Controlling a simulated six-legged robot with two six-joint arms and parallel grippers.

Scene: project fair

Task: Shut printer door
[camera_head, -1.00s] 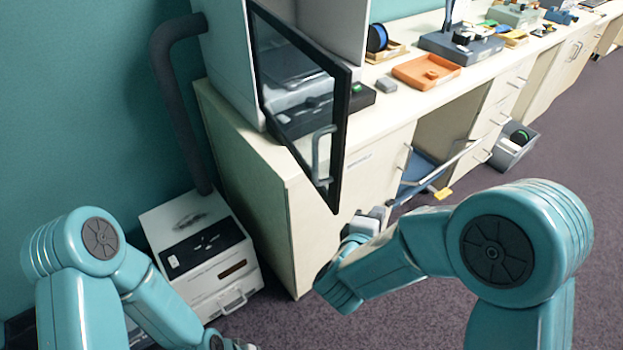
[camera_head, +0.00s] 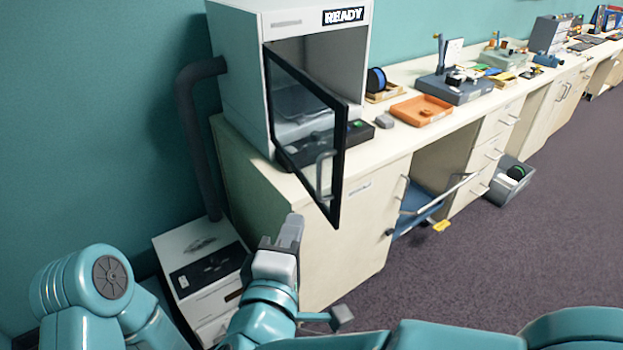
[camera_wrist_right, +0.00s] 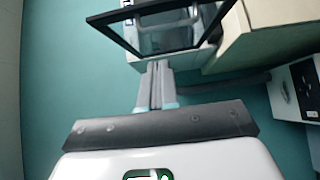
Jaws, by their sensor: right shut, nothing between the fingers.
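The printer (camera_head: 236,75) is a pale cabinet with a READY label, standing on the left end of the counter. Its black-framed glass door (camera_head: 308,130) stands open, swung out past the counter's front edge. The door's grey handle (camera_head: 322,172) is on its free side. My right gripper (camera_head: 291,230) is shut and empty, below and left of the door's lower corner, apart from it in the head view. In the right wrist view the shut fingers (camera_wrist_right: 156,82) point toward the door (camera_wrist_right: 165,28). My left gripper is out of view; only its arm shows at lower left.
The cream counter (camera_head: 395,150) runs to the back right, with an orange tray (camera_head: 421,110) and tools on it. A white box unit (camera_head: 207,275) stands on the floor at left, joined by a dark hose (camera_head: 195,140).

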